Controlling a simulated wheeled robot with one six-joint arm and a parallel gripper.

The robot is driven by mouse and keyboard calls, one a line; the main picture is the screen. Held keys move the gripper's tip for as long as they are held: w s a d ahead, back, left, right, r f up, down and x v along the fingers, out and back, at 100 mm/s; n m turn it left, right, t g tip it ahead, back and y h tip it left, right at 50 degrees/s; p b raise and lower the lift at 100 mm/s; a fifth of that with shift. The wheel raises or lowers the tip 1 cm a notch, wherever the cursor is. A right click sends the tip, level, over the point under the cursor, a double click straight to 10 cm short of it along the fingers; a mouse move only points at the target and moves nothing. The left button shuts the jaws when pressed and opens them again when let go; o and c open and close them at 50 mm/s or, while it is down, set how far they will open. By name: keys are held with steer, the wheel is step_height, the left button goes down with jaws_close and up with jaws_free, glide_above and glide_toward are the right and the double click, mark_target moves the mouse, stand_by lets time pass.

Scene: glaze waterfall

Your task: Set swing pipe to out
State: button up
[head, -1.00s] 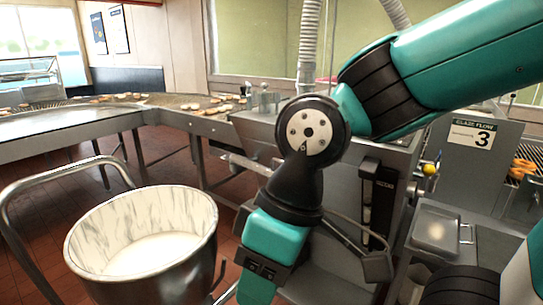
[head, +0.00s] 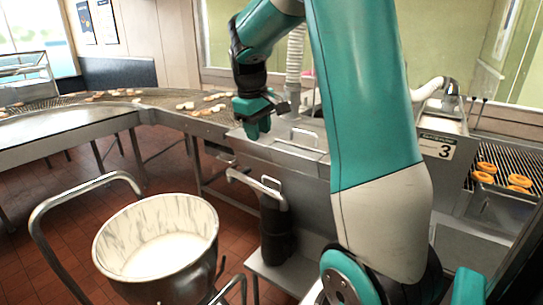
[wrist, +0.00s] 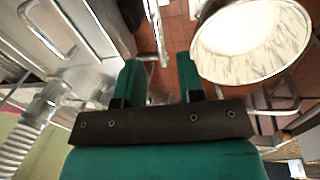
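A bent silver pipe (head: 245,181), which looks like the swing pipe, comes off the top of a dark upright cylinder (head: 277,228) at the front of the glaze machine. Its free end points left, towards the big bowl (head: 170,262) but short of its rim. A small loop handle stands on it. My gripper (head: 258,128) is above and behind the pipe, by the machine's top, apart from it. In the wrist view its two green fingers (wrist: 159,80) are spread with nothing held between them. A silver pipe-like part (wrist: 154,30) shows beyond the fingertips.
The bowl with white contents sits in a tubular-framed cart at front left. The machine's lid has a handle (head: 305,135). A conveyor (head: 165,100) with pastries runs behind. Orange doughnuts (head: 515,182) lie at right. Red tiled floor is open at left.

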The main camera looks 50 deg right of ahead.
mark_target(273, 181)
steer(key=d+f+p, duration=0.1)
steer(key=d+f, duration=0.1)
steer(key=f, duration=0.3)
steer(key=d+f+p, duration=0.1)
steer(key=f, duration=0.5)
steer(key=d+f+p, duration=0.1)
steer(key=d+f, duration=0.1)
steer(key=f, duration=0.3)
steer(key=shift+s+d+f, duration=0.15)
steer(key=shift+d+f, duration=0.1)
steer(key=shift+d, duration=0.1)
steer(key=shift+c, duration=0.5)
jaws_close()
